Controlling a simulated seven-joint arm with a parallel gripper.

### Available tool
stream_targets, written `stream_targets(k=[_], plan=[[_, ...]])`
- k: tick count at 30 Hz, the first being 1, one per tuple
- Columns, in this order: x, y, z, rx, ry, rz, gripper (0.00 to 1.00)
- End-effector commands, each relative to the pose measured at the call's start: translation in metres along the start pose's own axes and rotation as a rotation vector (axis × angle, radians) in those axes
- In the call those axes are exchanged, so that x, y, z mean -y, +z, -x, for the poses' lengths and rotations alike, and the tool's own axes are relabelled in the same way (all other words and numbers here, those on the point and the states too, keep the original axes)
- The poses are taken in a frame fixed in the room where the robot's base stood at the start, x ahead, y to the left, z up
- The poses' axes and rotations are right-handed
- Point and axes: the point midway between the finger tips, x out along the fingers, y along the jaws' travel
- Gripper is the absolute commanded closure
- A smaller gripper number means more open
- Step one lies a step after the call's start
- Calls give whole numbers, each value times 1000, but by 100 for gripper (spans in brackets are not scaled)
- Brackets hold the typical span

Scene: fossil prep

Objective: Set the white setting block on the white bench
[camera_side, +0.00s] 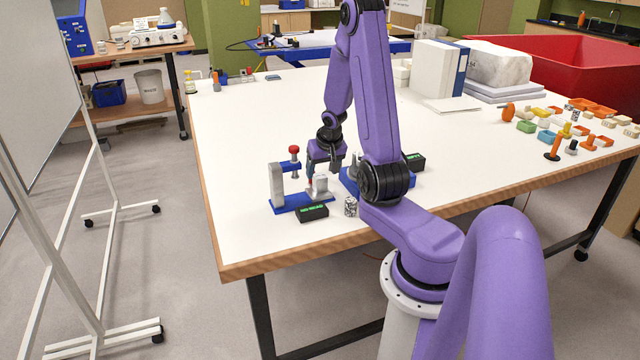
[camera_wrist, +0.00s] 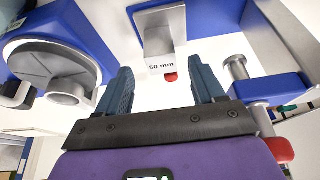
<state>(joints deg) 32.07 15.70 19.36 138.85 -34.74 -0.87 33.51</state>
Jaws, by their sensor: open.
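The setting block (camera_wrist: 160,45), pale with a "50 mm" label on its front, shows ahead of my gripper in the wrist view. It stands against a blue base plate. In the side view a small pale block (camera_side: 320,184), apparently the same one, stands on the blue base (camera_side: 300,203) of a clamp-like fixture. My gripper (camera_wrist: 163,85) is open, its two dark fingers apart with nothing held between them. The block lies beyond the fingertips, roughly between them. In the side view my gripper (camera_side: 325,166) is just above the block. The white bench (camera_side: 260,120) lies beneath it all.
The fixture carries a grey post (camera_side: 277,185) and a red knob (camera_side: 294,149) close to my gripper. A black readout (camera_side: 312,213) and a speckled cube (camera_side: 351,206) stand in front. Another blue fixture (camera_side: 349,181) is close on the right. The bench's left and back areas have free room.

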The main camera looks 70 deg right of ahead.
Motion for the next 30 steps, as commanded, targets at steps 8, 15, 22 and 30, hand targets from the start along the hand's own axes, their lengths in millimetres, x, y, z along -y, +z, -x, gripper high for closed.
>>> stream_targets(k=[8,15,22,30], plan=[[1,2,-11,1,0,-1,32],[2,3,-24,1,0,0,32],[3,4,-41,2,-1,0,32],[2,3,-48,0,0,0,32]])
